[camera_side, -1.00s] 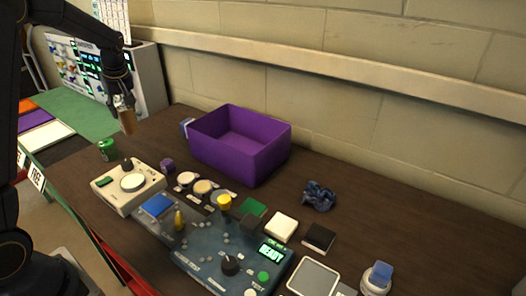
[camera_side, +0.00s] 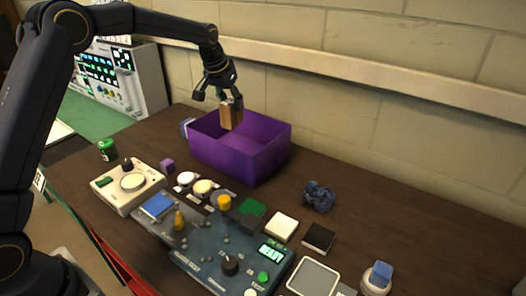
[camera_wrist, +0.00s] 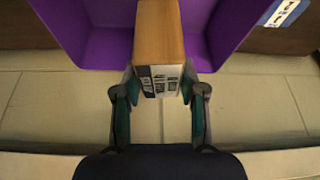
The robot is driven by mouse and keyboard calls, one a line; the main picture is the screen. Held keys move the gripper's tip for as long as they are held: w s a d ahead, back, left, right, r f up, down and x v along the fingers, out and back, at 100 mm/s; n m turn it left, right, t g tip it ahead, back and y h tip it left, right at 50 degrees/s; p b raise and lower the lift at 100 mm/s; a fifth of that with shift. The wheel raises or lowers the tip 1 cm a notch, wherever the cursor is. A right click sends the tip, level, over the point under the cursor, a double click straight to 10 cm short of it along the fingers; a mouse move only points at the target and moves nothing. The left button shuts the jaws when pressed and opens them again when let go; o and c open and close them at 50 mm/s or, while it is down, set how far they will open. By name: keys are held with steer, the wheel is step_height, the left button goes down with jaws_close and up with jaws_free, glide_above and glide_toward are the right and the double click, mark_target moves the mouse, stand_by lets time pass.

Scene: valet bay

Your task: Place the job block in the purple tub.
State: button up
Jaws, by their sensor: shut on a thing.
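The job block (camera_side: 231,114) is a tan wooden block with a white printed label on one face, which shows in the wrist view (camera_wrist: 160,40). My gripper (camera_side: 221,93) is shut on it and holds it over the purple tub (camera_side: 226,160). In the side view the block's lower end overlaps the tub's opening, near the back wall; its exact height against the rim is hard to tell. In the wrist view the tub's purple walls (camera_wrist: 90,40) show on both sides of the block. The tub's floor is mostly hidden in the side view.
A control panel (camera_side: 205,250) with buttons, a knob and a READY display stands in front of the tub. A cream device (camera_side: 128,188), a green can (camera_side: 107,150) and a crumpled blue cloth (camera_side: 319,196) lie around. A wall ledge (camera_side: 350,65) runs behind.

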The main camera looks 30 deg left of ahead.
steer(key=w+d+f+m, duration=0.1)
steer(key=d+f, duration=0.1)
steer(key=d, duration=0.4)
step_height(320, 180, down, 10)
steer(key=shift+a, duration=0.1)
steer(key=shift+f, duration=0.1)
steer(key=o, duration=1.2)
